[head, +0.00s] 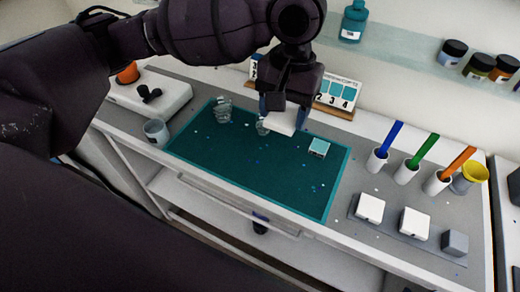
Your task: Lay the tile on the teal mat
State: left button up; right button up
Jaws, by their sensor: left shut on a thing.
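The teal mat (225,165) lies flat on the grey worktop, with small pale and blue specks on it. My left gripper (283,112) points down over the mat's far edge and is shut on a white tile (281,123). The tile appears to be above the mat, and the jaws hide its upper part. A small teal-topped block (319,147) sits on the mat to the right of the gripper. Clear glasses stand by the far side of the mat, one at the left (223,111) and one (262,126) partly beside the held tile. My right gripper is not seen.
A numbered card (340,92) stands behind the mat. White cups with blue, green and orange sticks (377,160) and a yellow cup (469,177) stand at right. A grey strip (390,229) holds white blocks and a grey cube. A grey cup (156,132) stands left. The mat's near half is clear.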

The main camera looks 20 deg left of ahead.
pick_arm(q)
jog(key=shift+s+d+f, duration=0.1)
jog(key=shift+s+f, duration=0.1)
jog(key=shift+f, duration=0.1)
jog(key=b, duration=0.1)
send_over(276, 181)
notch_tip(276, 181, down, 5)
notch_tip(276, 181, down, 8)
jog(key=shift+w+d+r+b, duration=0.1)
jog(key=shift+w+r+b, duration=0.05)
jog(key=shift+b, duration=0.9)
jog(key=shift+f, duration=0.35)
notch_tip(276, 181, down, 5)
jog(key=shift+f+b, duration=0.2)
jog(key=shift+b, duration=0.55)
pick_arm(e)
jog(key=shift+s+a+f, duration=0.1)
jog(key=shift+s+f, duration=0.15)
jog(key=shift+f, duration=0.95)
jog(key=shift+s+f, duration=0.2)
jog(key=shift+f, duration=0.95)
pick_arm(q)
jog(key=shift+f, duration=0.15)
jog(key=o, duration=1)
jog(key=shift+c, duration=0.2)
jog(key=shift+o, duration=0.2)
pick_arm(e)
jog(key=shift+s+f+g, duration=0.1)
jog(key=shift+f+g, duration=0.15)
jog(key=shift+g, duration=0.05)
